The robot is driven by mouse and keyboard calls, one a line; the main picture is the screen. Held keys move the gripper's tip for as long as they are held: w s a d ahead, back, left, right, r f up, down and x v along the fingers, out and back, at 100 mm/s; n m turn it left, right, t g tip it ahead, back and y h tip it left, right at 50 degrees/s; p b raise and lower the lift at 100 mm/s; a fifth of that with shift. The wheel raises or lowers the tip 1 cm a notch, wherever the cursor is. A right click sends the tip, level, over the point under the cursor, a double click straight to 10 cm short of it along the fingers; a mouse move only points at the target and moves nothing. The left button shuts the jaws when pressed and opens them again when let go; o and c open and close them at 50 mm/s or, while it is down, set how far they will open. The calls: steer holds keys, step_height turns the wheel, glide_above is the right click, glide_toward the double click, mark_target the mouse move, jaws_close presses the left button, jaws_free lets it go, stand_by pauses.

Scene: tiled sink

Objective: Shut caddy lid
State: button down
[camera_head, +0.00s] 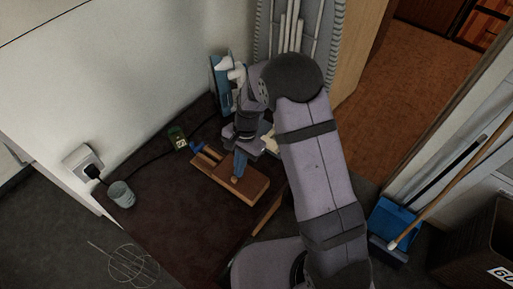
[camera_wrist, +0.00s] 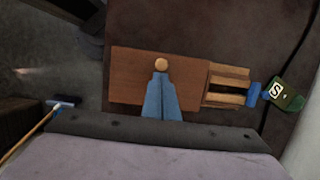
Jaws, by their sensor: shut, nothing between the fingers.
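The wooden caddy (camera_head: 207,160) sits on the dark tabletop. Its flat brown lid (camera_head: 257,186) has a round pale knob (camera_head: 234,180). In the wrist view the lid (camera_wrist: 132,75) lies to the left, and the caddy's slatted open end (camera_wrist: 230,88) shows uncovered to its right. My gripper (camera_head: 238,176) has blue fingers pointing down at the lid. In the wrist view the shut fingertips (camera_wrist: 161,76) are right beside the knob (camera_wrist: 161,64), with nothing between them. I cannot tell whether they touch the knob or the lid.
A blue piece (camera_wrist: 253,95) sits at the caddy's open end, near a green labelled item (camera_head: 177,138). A grey cup (camera_head: 121,194) and wire whisk (camera_head: 133,265) are at the left. The table's front middle is clear.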

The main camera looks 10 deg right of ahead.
mark_target(245, 169)
steer(key=shift+s+a+f, duration=0.1)
steer(key=shift+s+a, duration=0.1)
steer(key=shift+s, duration=0.1)
steer(key=w+d, duration=0.3)
steer(key=shift+w+d+r, duration=0.15)
steer(key=shift+w+r, duration=0.05)
steer(key=shift+w, duration=0.05)
steer(key=b+v, duration=0.1)
steer(key=v, duration=0.8)
steer(key=shift+r+b, duration=0.4)
steer(key=shift+r, duration=0.05)
